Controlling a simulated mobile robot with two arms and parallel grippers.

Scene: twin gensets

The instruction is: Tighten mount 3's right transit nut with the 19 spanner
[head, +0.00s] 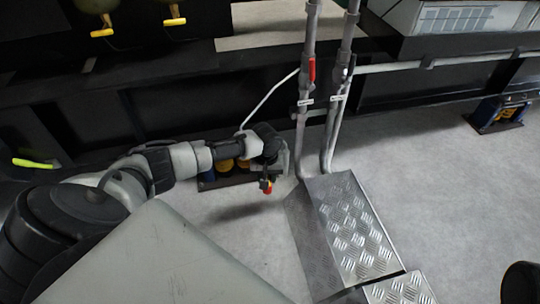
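My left arm reaches in from the left, and its gripper (267,186) points down above the floor, just right of a mount. A small red and yellow piece shows at its fingertips; I cannot tell whether it is held or part of the gripper. The mount numbers and the transit nuts are too small or hidden to make out. I cannot identify the 19 spanner. My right gripper is not in view.
Two vertical pipes (306,100) with a red valve lever (311,69) rise just right of my gripper. A chequer-plate step cover (350,225) lies at their foot. The grey floor (440,180) is clear at right. A yellow-green handle (36,163) shows at left.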

